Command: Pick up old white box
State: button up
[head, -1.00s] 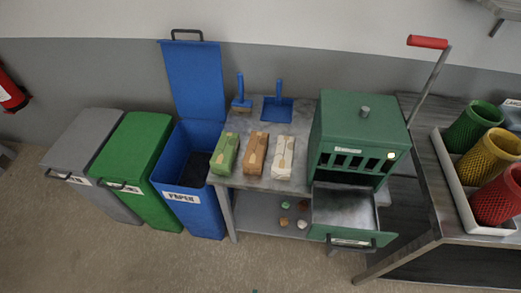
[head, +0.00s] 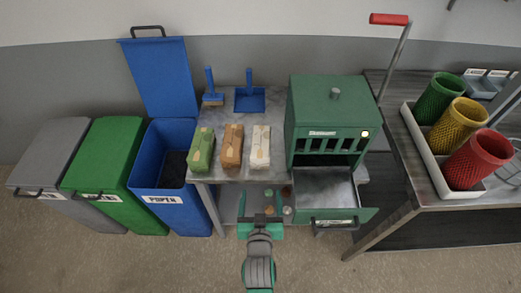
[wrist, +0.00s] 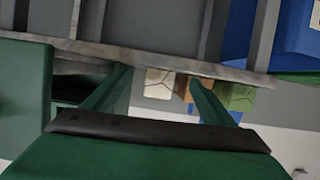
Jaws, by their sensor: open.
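The white box (head: 260,146), with worn-looking tan patches, stands on the grey table at the right end of a row of three. The brown box (head: 232,146) is beside it and the green box (head: 201,148) is at the left end. My gripper (head: 260,214) is open and empty, in front of the table's front edge and below the white box in the head view. The brown box (wrist: 187,92) and green box (wrist: 236,97) show there too.
The green machine (head: 330,115) with its open drawer (head: 325,190) stands right of the white box. The open blue bin (head: 170,200) is at the left. A blue brush (head: 211,92) and dustpan (head: 250,100) are behind the boxes. Small items lie on the lower shelf.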

aim_at(260, 158)
jog(key=shift+m+h, duration=0.3)
jog(key=w+r, duration=0.1)
jog(key=w, duration=0.2)
jog(key=w+r, duration=0.2)
jog(key=w, duration=0.2)
jog(key=w+r, duration=0.2)
jog(key=w, duration=0.1)
jog(key=shift+w+a+r, duration=0.15)
jog(key=shift+a, duration=0.15)
jog(key=shift+g, duration=0.3)
jog(key=shift+x, duration=5.5)
jog(key=shift+r, duration=0.15)
jog(key=c, duration=1.2)
